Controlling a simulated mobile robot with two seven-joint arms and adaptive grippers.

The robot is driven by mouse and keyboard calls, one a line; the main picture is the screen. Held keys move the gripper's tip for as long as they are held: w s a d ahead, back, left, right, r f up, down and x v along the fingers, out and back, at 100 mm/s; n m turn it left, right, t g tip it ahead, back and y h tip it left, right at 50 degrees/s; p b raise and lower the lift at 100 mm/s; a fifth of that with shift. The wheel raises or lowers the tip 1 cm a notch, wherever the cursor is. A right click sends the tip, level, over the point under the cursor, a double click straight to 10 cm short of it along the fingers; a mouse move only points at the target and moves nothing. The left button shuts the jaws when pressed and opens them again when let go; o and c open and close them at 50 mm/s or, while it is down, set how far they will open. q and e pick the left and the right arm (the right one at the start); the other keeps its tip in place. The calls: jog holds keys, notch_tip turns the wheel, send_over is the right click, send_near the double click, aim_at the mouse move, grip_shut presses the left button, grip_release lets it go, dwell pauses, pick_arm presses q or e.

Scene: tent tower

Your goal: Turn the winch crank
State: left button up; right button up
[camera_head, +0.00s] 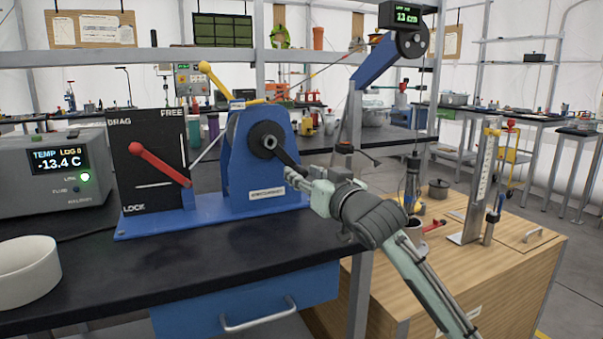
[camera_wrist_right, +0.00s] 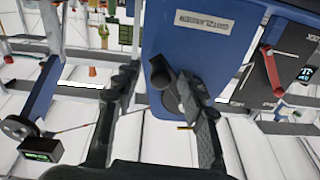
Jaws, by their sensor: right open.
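The blue winch (camera_head: 240,180) stands on the bench, with a black round hub (camera_head: 264,140) on its front. The dark crank (camera_head: 286,156) reaches from the hub down to the right. My right gripper (camera_head: 290,172) is at the crank's outer end and covers part of it. In the right wrist view its dark fingers (camera_wrist_right: 158,82) are apart, with the crank's dark handle (camera_wrist_right: 165,78) showing between them. I cannot tell whether a finger touches it. The winch's blue side also shows there (camera_wrist_right: 205,45). My left gripper is in neither view.
Left of the winch is a black panel marked DRAG, FREE and LOCK with a red lever (camera_head: 160,165). A grey temperature box (camera_head: 40,175) and a white bowl (camera_head: 25,270) are further left. A wooden cabinet (camera_head: 480,275) stands right. The bench front (camera_head: 200,262) is clear.

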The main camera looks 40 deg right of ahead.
jog(key=v, duration=0.5)
jog(key=shift+s+a, duration=0.15)
jog(key=shift+s, duration=0.25)
dwell(0.8)
